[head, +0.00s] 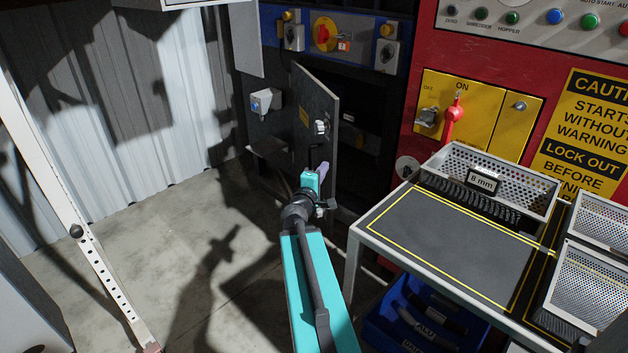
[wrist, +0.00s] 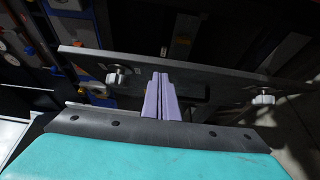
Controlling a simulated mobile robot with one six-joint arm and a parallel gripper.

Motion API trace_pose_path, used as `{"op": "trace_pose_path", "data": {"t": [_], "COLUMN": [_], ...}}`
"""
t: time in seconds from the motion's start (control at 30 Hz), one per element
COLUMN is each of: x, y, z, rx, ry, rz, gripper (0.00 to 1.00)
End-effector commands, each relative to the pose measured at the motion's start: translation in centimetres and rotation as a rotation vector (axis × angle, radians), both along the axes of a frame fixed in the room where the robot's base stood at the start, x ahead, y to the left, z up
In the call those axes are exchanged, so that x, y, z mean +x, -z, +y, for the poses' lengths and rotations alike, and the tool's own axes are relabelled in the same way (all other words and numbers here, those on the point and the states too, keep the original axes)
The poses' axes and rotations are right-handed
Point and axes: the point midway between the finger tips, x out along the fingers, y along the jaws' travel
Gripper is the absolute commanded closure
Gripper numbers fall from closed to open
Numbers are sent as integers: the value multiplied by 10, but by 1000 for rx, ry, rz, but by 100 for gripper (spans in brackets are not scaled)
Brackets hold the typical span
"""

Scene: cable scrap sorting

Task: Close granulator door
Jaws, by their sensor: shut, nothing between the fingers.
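The granulator door (head: 316,112) is a dark grey panel standing ajar from the dark machine front, with a knob on its face and a small yellow label. In the wrist view the door (wrist: 215,67) shows nearly edge-on as a long bar across the picture, with a pale knob (wrist: 116,78) at left and another at right (wrist: 264,98). My gripper (head: 322,169) is low by the door's free edge. In the wrist view its lavender fingers (wrist: 160,77) are together and empty, pointing at the door between the two knobs. I cannot tell whether they touch it.
A grey bench (head: 450,252) with yellow lines stands at right, bearing a perforated tray (head: 520,182) marked 8 mm and more trays. A blue bin (head: 455,325) is under it. A red switch handle (head: 454,113) is on the yellow panel. The floor (head: 140,235) at left is clear.

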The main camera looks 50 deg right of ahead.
Motion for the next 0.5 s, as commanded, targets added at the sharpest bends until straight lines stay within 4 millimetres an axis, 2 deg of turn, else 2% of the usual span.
{"op": "trace_pose_path", "data": {"t": [0.5], "x": [-3], "y": [-5], "z": [10], "rx": [-1], "ry": [-5], "rz": [1], "gripper": [100]}}
